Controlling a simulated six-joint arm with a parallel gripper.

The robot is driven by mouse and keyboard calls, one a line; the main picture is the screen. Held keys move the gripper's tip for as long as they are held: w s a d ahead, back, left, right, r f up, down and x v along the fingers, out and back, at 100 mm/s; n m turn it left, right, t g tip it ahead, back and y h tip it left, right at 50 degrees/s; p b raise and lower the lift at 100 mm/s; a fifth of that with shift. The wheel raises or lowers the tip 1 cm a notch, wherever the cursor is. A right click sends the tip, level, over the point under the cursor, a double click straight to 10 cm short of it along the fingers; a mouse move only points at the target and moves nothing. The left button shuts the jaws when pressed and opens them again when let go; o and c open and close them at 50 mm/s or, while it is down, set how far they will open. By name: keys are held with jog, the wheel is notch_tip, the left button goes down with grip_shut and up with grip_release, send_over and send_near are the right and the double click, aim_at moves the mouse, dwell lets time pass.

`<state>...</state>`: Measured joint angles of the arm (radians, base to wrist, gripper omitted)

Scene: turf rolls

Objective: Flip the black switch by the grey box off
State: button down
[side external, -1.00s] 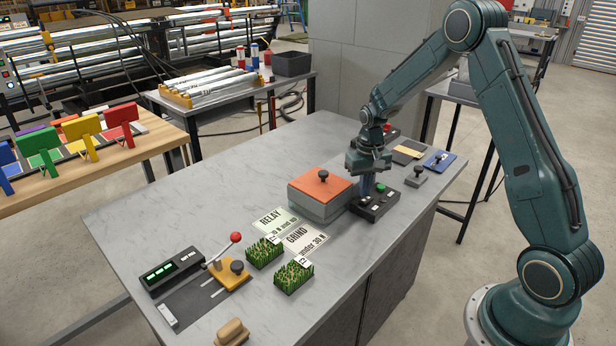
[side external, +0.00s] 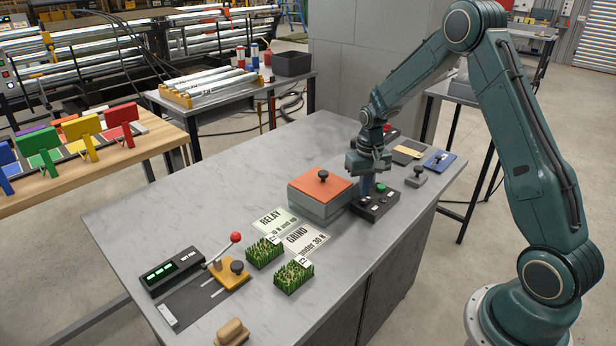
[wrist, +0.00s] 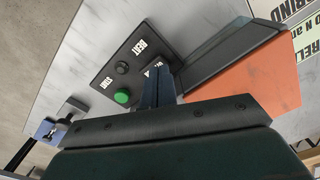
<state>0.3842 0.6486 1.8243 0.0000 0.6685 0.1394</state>
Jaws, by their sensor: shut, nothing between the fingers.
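A low black control box (side external: 376,208) stands right beside the grey box (side external: 318,205), which has an orange lid with a black knob. The control box also shows in the wrist view (wrist: 140,48), with a green button (wrist: 122,97), a small round black control (wrist: 122,68) and white labels, one reading HEAT. My gripper (side external: 367,192) is over the box's end near the grey box, fingers shut and empty, pointing down. In the wrist view its fingers (wrist: 157,88) partly cover one label. I cannot tell whether they touch the box, or which way any switch is set.
Two grass-like turf blocks (side external: 293,275) and label cards (side external: 306,239) lie left of the grey box. A lever unit with a red ball (side external: 236,237) stands further left. A small grey block with a black knob (side external: 416,176) is to the right.

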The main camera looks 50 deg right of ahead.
aim_at(364, 201)
jog(key=shift+f, duration=0.95)
dwell(0.8)
jog(key=shift+r, duration=0.15)
jog(key=shift+r, duration=3.4)
